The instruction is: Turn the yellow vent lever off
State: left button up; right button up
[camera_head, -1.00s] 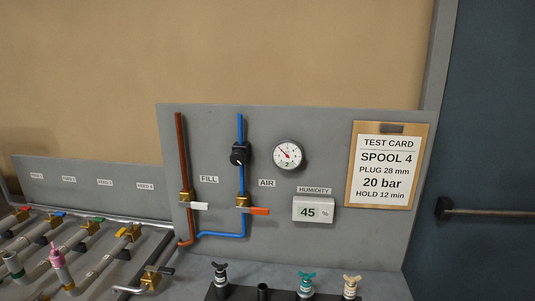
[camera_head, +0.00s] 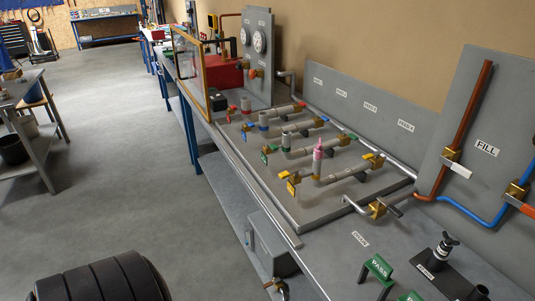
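The bench holds a grey rack (camera_head: 285,205) with several pipe spools side by side. The nearest spool carries a pink fitting (camera_head: 318,150) standing upright. At its front left end is a brass valve with a yellow lever or tag (camera_head: 292,185). At its back right end is another brass valve with a yellow handle (camera_head: 373,156). The other spools have green, blue and red handles at their ends. The exact angle of the yellow levers is too small to tell. Neither of my grippers is in view.
A panel at right holds copper and blue pipes with a white fill lever (camera_head: 456,168) and an orange lever (camera_head: 527,209). A green PASS block (camera_head: 378,267) stands on the bench front. A framed clear screen (camera_head: 190,70) stands at the far end.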

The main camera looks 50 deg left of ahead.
aim_at(285, 175)
jog(key=u, duration=1.3)
